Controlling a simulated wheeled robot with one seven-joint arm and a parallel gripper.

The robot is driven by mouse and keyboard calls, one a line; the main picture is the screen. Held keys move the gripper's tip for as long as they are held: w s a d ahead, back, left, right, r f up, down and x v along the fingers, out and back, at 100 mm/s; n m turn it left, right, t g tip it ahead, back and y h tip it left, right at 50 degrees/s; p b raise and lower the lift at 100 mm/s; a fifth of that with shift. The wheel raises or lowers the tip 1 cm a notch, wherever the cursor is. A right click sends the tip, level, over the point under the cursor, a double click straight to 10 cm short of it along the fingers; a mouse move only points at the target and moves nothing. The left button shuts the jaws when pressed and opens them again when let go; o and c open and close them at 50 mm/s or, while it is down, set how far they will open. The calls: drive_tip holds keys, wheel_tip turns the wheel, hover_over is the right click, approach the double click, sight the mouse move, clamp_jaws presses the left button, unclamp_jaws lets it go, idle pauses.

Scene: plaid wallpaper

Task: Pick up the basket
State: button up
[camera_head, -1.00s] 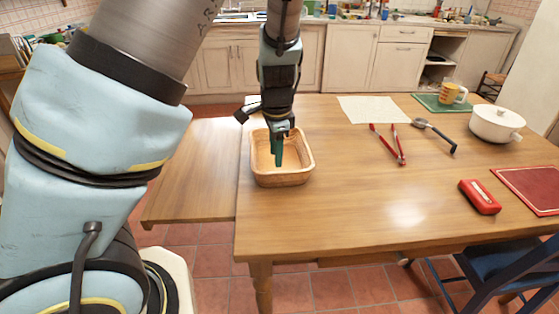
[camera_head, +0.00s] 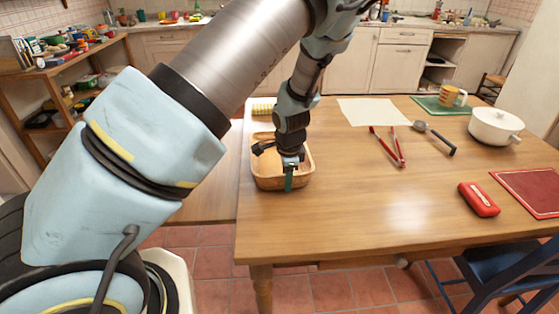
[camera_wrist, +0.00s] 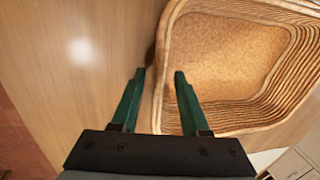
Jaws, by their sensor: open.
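The basket (camera_head: 267,182) is a tan, rounded-corner woven basket standing upright near the left end of the wooden table. It is empty in the wrist view (camera_wrist: 235,62), where it fills the upper right. My gripper (camera_head: 288,187) is at the basket's near side, pointing down. In the wrist view, my gripper (camera_wrist: 159,73) shows two green fingers apart, one over the inside of the basket and one outside it. The rim and wall pass between them. I cannot tell whether either finger touches the wall. My arm and gripper hide part of the basket in the head view.
A yellow-and-white striped thing (camera_head: 263,108) lies behind the basket. Red tongs (camera_head: 388,147), a dark-handled ladle (camera_head: 436,136), a white pot (camera_head: 495,126) and a red case (camera_head: 479,199) lie to the right. The table's front middle is clear. A blue chair (camera_head: 510,275) stands at the lower right.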

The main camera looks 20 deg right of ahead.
drive_tip(key=shift+w+f, duration=0.1)
drive_tip(key=shift+f, duration=0.6)
drive_tip(key=shift+c, duration=0.3)
clamp_jaws()
idle(0.6)
